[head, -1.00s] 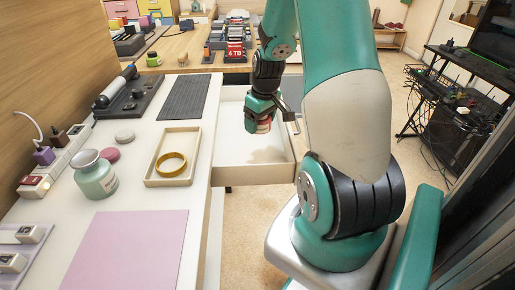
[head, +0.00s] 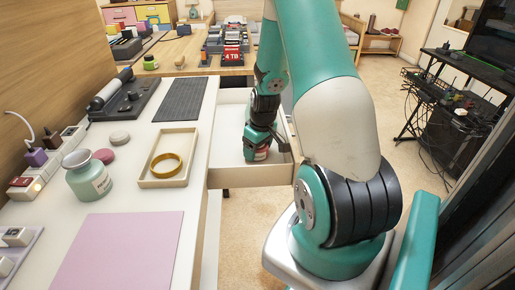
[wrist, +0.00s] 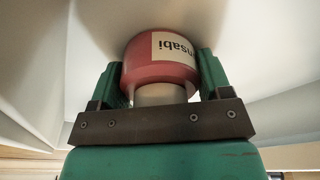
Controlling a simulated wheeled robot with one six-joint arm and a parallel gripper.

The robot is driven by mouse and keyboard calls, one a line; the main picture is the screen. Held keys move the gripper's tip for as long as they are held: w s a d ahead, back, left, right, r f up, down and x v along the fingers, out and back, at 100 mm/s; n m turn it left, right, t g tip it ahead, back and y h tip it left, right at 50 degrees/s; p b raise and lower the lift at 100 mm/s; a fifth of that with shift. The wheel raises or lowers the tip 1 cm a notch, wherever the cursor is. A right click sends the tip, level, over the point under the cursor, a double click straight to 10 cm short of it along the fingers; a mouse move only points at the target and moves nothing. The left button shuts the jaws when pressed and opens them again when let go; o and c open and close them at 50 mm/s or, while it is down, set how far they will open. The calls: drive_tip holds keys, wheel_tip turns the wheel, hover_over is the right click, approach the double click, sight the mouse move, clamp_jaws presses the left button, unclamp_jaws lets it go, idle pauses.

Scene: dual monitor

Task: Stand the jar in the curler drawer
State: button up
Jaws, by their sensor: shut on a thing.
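My gripper (head: 258,150) is inside the open white drawer (head: 250,176), shut on a small jar (head: 261,154). In the wrist view the jar (wrist: 160,62) is red with a white label reading "nsabi", upside down in that picture, and a pale end lies toward the palm. The green fingers (wrist: 160,80) flank it on both sides. The jar's far end is close to the pale drawer surface; I cannot tell whether it touches. In the head view my gripper and the drawer front partly hide the jar.
The drawer's front wall stands close to my gripper.

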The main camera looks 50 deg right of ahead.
drive_tip(key=o, duration=1)
drive_tip(key=r+p, duration=0.1)
drive_tip(key=r, duration=0.3)
drive_tip(key=s+r+p, duration=0.1)
drive_tip(key=r, duration=0.7)
drive_tip(key=shift+s+a+p, duration=0.1)
drive_tip(key=shift+s+p, duration=0.3)
drive_tip(key=w+a+r+n+y, duration=0.15)
drive_tip(key=a+r, duration=0.25)
drive_tip(key=a, duration=0.6)
drive_tip(key=w+a+r+n+y, duration=0.15)
drive_tip(key=a+r, duration=0.25)
drive_tip(key=a, duration=0.6)
drive_tip(key=s+a+r+n, duration=0.1)
drive_tip(key=s+a+r, duration=0.1)
drive_tip(key=s+a, duration=0.3)
drive_tip(key=s+a+r+n+g+y, duration=0.1)
drive_tip(key=s+a+r+n, duration=0.1)
drive_tip(key=s+a, duration=0.3)
drive_tip(key=s+a+r+n, duration=0.1)
drive_tip(key=s+a+r, duration=0.1)
drive_tip(key=s+a, duration=0.3)
drive_tip(key=shift+s+a+r+n+g, duration=0.1)
drive_tip(key=shift+s+a+n+g, duration=0.1)
drive_tip(key=shift+a, duration=0.6)
drive_tip(key=shift+s+a+r+n+g, duration=0.1)
drive_tip(key=shift+a+n+g, duration=0.1)
drive_tip(key=shift+a, duration=0.55)
